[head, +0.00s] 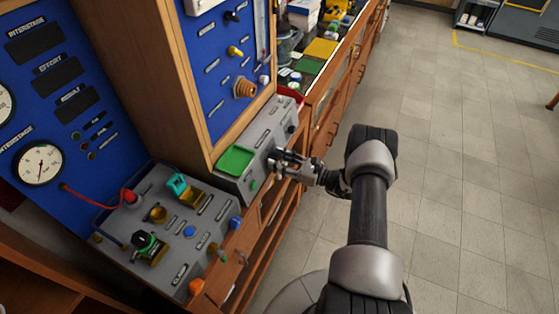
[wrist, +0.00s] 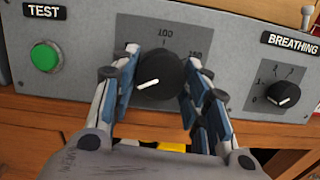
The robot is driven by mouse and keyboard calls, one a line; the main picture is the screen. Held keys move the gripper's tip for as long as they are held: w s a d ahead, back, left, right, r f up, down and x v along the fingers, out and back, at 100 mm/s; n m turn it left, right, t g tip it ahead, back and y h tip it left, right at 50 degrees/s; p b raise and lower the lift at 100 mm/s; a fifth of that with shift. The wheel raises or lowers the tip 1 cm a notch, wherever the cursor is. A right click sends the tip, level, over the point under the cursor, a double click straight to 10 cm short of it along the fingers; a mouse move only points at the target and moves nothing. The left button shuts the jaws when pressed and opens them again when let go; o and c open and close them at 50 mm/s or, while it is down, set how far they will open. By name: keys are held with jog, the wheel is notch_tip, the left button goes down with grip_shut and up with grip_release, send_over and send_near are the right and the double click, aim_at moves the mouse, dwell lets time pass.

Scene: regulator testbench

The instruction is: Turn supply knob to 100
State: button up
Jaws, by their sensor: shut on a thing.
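The supply knob (wrist: 168,72) is a round black knob with a white pointer line on the front of a grey panel (wrist: 90,22). Its pointer aims left and slightly down in the wrist view. The scale mark 100 (wrist: 165,32) is above the knob, and 150 (wrist: 200,52) is at its upper right. The left part of the scale is hidden by a finger. My gripper (wrist: 160,66) is shut on the knob, one finger on each side. In the head view my gripper (head: 277,158) is at the panel front and covers the knob.
A green TEST button (wrist: 46,56) is left of the knob, and a BREATHING knob (wrist: 283,93) is to its right. A grey console (head: 135,215) with valves and a red hose is at lower left. The floor (head: 440,180) at right is clear.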

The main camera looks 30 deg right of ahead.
jog(key=shift+m, duration=0.4)
jog(key=m+h+b, duration=0.1)
jog(key=m, duration=0.4)
jog(key=shift+s+a+t+b, duration=0.1)
jog(key=shift+a+t+b, duration=0.05)
jog(key=shift+t+b, duration=0.15)
jog(key=m+h, duration=0.1)
jog(key=m, duration=0.2)
jog(key=m+h, duration=0.1)
jog(key=m, duration=0.3)
jog(key=shift+a+r+m, duration=0.1)
jog(key=shift+r+m, duration=0.1)
jog(key=shift+m, duration=0.1)
jog(key=m+g+h+p, duration=0.1)
jog(key=m, duration=0.5)
jog(key=shift+r, duration=0.15)
jog(key=m+g+p, duration=0.1)
jog(key=m, duration=0.4)
jog(key=shift+r+m, duration=0.1)
jog(key=shift+m, duration=0.2)
jog(key=o, duration=1.1)
